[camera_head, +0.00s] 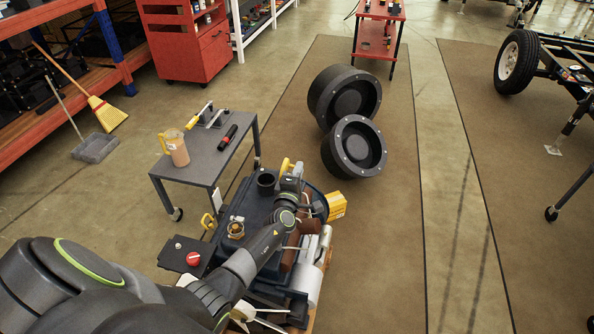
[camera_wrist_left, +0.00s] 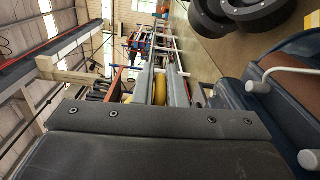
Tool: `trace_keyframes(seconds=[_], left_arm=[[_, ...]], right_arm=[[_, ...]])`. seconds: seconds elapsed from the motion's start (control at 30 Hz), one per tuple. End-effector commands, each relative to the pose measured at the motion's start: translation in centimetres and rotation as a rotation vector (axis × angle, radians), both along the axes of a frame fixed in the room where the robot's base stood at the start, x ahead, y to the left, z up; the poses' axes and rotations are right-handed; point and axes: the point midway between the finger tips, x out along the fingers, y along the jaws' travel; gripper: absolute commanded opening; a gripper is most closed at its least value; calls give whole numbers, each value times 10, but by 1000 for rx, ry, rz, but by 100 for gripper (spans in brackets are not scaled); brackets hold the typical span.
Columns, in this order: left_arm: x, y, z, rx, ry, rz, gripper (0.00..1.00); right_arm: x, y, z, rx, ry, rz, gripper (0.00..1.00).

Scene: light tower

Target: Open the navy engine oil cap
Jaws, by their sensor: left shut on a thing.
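The navy engine (camera_head: 247,207) sits low in the middle of the head view, partly covered by my left arm. My left gripper (camera_head: 291,172) is over its far side, shut on a yellow cap (camera_wrist_left: 160,88) that shows between the fingers in the left wrist view. A bit of yellow (camera_head: 286,164) also shows beside the fingertips in the head view. I cannot tell whether the cap is seated on the engine or apart from it. My right gripper is not in view.
A black open cylinder (camera_head: 266,181) and a brass-coloured fitting (camera_head: 236,228) stand on the engine near my arm. A yellow box (camera_head: 336,206) sits at its right. A grey cart (camera_head: 207,165) with a jug (camera_head: 176,150) stands behind left.

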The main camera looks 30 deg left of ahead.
Motion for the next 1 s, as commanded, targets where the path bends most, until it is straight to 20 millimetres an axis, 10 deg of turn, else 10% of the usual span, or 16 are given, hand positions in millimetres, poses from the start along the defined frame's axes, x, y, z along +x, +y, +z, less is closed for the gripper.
trace_keyframes(seconds=[0.43,0.6,1.0], left_arm=[[-2,1,-5,5,9,3,0],[-2,1,-4,5,7,3,32],[-8,-2,-1,6,5,1,32]], right_arm=[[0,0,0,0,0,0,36],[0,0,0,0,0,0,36],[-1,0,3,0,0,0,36]])
